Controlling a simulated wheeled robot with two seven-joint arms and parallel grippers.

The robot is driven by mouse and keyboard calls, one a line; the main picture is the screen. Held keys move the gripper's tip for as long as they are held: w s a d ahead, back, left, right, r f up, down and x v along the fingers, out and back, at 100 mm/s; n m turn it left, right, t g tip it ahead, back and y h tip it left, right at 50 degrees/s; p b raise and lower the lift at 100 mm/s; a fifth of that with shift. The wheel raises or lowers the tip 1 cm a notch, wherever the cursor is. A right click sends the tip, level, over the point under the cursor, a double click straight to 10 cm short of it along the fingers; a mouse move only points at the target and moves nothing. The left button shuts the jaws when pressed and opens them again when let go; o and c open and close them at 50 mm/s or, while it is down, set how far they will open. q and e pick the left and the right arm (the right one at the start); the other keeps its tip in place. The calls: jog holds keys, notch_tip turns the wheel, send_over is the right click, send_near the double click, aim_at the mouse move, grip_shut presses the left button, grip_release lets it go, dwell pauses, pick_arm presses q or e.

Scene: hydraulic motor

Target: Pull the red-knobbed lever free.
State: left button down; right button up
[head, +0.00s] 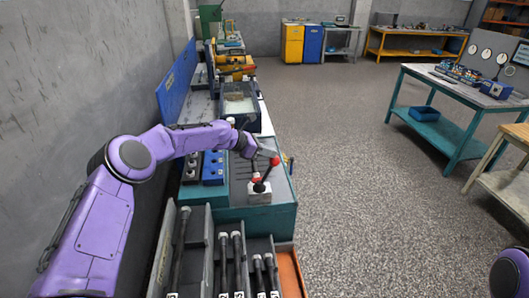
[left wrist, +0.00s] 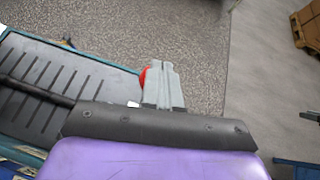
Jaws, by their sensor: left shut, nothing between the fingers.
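The red knob (head: 275,160) tops a dark slanted lever that rises from a small pale block (head: 259,193) on the near end of the teal-edged bench. More red shows low on the lever, just above the block. My left gripper (head: 264,156) reaches in from the left, right beside the knob. In the left wrist view its fingers (left wrist: 162,70) are together and empty. The red knob (left wrist: 143,77) peeks out at their left side, partly hidden behind them. I cannot tell whether they touch it. My right gripper is out of view.
A blue block with knobs (head: 213,168) stands on the bench left of the lever. Below, a grey rack (head: 205,240) holds several dark-handled tools. A concrete wall (head: 80,80) bounds the left. Open floor (head: 350,170) lies to the right.

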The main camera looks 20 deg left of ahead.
pick_arm(q)
jog(key=shift+d+f, duration=0.1)
jog(key=shift+d, duration=0.1)
dwell(0.3)
jog(key=s+a+r, duration=0.1)
jog(key=s+r, duration=0.1)
jog(key=r, duration=0.4)
jog(key=s+a+r+p, duration=0.1)
jog(key=s+a+r, duration=0.1)
jog(key=r, duration=0.4)
jog(key=shift+r, duration=0.2)
jog(key=shift+f, duration=0.1)
